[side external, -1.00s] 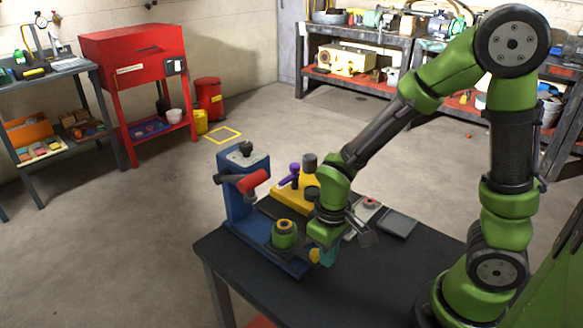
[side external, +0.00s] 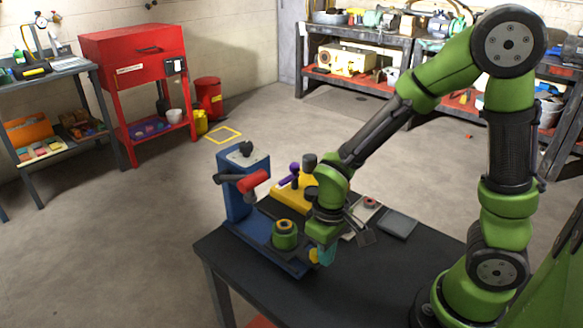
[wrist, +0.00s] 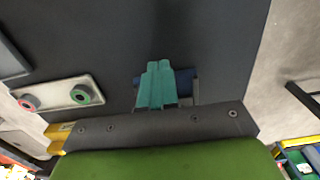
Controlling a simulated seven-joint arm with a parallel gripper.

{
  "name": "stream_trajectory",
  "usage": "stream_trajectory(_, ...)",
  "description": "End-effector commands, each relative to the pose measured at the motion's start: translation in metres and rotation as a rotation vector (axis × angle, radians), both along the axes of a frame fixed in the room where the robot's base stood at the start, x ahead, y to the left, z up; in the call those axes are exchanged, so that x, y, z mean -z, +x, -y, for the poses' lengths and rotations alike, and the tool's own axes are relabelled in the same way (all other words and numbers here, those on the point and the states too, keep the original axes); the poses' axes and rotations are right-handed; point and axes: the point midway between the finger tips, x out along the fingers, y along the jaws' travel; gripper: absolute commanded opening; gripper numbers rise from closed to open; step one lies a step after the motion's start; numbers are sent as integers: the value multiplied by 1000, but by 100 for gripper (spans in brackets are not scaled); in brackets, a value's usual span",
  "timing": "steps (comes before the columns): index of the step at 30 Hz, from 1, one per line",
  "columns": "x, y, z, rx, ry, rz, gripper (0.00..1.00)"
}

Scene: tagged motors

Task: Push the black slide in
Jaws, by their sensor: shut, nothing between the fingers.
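A blue press (side external: 238,200) with a red handle (side external: 252,180) stands on the dark table. On its blue base lies a black slide (side external: 262,240), which carries a green motor (side external: 285,238) with a yellow-ringed top. A yellow knob (side external: 314,256) is at the near right end of the base. My gripper (side external: 325,258) is low beside this knob, with teal fingers pointing down; whether they touch is hidden. In the wrist view the teal fingers (wrist: 156,85) are shut and empty, with a blue part (wrist: 185,80) just behind them.
A yellow block (side external: 292,195) with purple and dark parts stands behind the press. A light plate with a ring (side external: 369,203) and a grey tray (side external: 397,225) lie behind my gripper. The table (side external: 300,300) is clear at the front.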

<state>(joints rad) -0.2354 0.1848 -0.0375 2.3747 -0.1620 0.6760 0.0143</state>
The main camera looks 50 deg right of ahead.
Motion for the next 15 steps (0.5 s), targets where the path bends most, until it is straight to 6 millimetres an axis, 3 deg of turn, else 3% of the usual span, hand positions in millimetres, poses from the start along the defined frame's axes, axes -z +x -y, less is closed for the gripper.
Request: stream_trajectory(15, 0, 22, 0, 0, 0, 2, 0)
